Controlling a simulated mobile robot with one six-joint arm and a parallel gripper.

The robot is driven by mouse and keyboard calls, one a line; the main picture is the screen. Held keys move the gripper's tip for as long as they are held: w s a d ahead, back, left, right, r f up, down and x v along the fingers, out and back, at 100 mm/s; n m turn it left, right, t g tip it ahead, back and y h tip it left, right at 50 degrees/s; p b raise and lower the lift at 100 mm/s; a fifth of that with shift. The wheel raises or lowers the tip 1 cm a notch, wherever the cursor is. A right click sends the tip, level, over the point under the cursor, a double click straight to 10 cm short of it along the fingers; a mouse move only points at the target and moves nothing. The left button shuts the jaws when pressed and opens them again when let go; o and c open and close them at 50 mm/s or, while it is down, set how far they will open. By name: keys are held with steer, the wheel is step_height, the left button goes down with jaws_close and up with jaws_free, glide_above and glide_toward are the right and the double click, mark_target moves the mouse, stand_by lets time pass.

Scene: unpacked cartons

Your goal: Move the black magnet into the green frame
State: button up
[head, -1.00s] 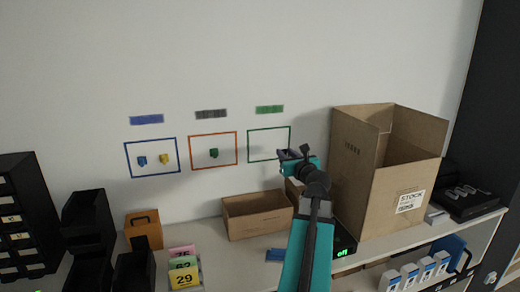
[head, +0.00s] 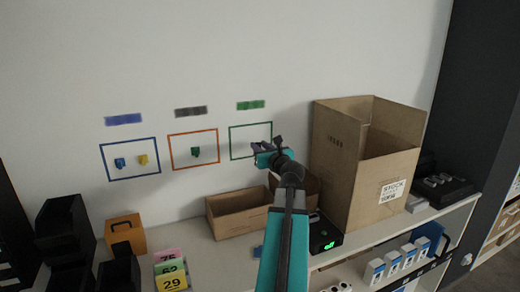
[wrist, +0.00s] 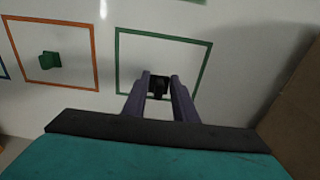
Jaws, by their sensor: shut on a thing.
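The black magnet (wrist: 158,86) sits between the two fingertips of my gripper (wrist: 158,90) in the wrist view. My gripper is shut on it. The green frame (wrist: 118,60) is an outline on the wall ahead. In the wrist view the magnet appears inside its outline, low and near the middle. I cannot tell whether the magnet touches the wall. In the head view my gripper (head: 263,147) overlaps the lower right part of the green frame (head: 230,143); the magnet is not clear there.
The orange frame (head: 168,152) holds a green magnet (head: 195,152). The blue frame (head: 101,163) holds a blue magnet (head: 120,163) and a yellow magnet (head: 142,160). A tall open carton (head: 345,170) stands close right of my arm. A low open box (head: 235,222) stands below the frames.

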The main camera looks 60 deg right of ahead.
steer(key=shift+b+x, duration=0.35)
steer(key=shift+x, duration=2.05)
steer(key=shift+w+d+r, duration=0.2)
steer(key=shift+w, duration=0.15)
steer(key=o, duration=1.6)
steer(key=shift+o, duration=0.2)
steer(key=shift+s+a, duration=0.1)
steer(key=shift+s, duration=0.1)
steer(key=shift+f+p+v, duration=0.1)
steer(key=shift+p+v, duration=0.3)
steer(key=shift+v, duration=1.55)
steer(key=shift+f+p+v, duration=0.15)
steer(key=shift+p+v, duration=0.25)
steer(key=shift+v, duration=1.5)
